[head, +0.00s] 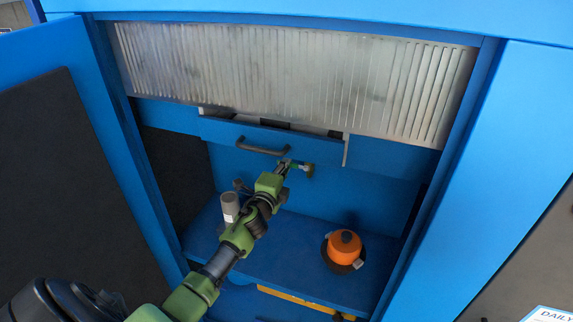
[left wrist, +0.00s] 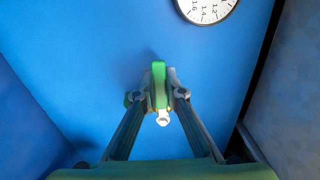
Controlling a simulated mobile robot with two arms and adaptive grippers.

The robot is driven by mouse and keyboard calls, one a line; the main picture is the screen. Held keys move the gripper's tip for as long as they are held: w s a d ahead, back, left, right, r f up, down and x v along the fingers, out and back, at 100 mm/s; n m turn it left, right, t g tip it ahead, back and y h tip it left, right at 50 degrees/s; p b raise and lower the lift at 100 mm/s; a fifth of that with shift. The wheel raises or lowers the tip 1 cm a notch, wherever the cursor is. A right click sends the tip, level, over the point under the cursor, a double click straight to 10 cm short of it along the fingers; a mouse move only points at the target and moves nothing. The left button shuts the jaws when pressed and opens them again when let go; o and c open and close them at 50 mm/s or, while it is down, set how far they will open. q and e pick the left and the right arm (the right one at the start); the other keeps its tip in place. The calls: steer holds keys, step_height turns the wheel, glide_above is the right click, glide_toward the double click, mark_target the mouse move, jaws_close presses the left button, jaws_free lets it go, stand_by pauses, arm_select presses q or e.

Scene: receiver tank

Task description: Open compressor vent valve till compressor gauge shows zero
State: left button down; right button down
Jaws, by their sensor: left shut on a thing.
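The vent valve shows in the left wrist view as a green lever handle (left wrist: 159,84) with a pale round end below it, against a blue panel. My left gripper (left wrist: 160,97) is shut on this green handle, one finger on each side. In the head view my left gripper (head: 285,166) reaches into the blue cabinet, below a dark bar handle. A white gauge (left wrist: 206,8) is cut off by the top edge of the left wrist view; 1.6, 1.4 and 1.2 show, but no needle is visible. My right gripper is not in view.
An orange round thing (head: 344,242) on a dark base stands on the blue shelf (head: 300,266), right of my arm. A grey cylinder (head: 230,207) is close beside my left arm. Blue cabinet sides flank the opening.

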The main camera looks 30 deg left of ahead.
arm_select(q)
steer(key=shift+r+m+p, duration=0.55)
steer(key=shift+r+m, duration=0.25)
steer(key=shift+m, duration=0.4)
steer(key=m, duration=0.1)
steer(key=r+m+p, duration=0.1)
steer(key=shift+w+d+r+m, duration=0.1)
steer(key=shift+d+r+m, duration=0.2)
steer(key=shift+m, duration=0.1)
steer(key=m, duration=0.1)
steer(key=r+m+p, duration=0.1)
steer(key=d+m+p, duration=0.1)
steer(key=shift+w+d+r+m, duration=0.1)
steer(key=shift+w+r+m, duration=0.05)
steer(key=shift+r+m, duration=0.15)
steer(key=m+p, duration=0.1)
steer(key=d+m+p, duration=0.1)
steer(key=m, duration=0.1)
steer(key=d+r+m+p, duration=0.1)
steer(key=shift+w+r, duration=0.1)
steer(key=shift+w, duration=0.15)
steer(key=m, duration=0.1)
steer(key=d+m+p, duration=0.1)
steer(key=shift+w+r+m, duration=0.1)
steer(key=shift+r+m, duration=0.05)
steer(key=shift+m, duration=0.25)
steer(key=shift+w+d+m+p, duration=0.15)
steer(key=shift+d+m+p, duration=0.45)
steer(key=shift+m, duration=0.4)
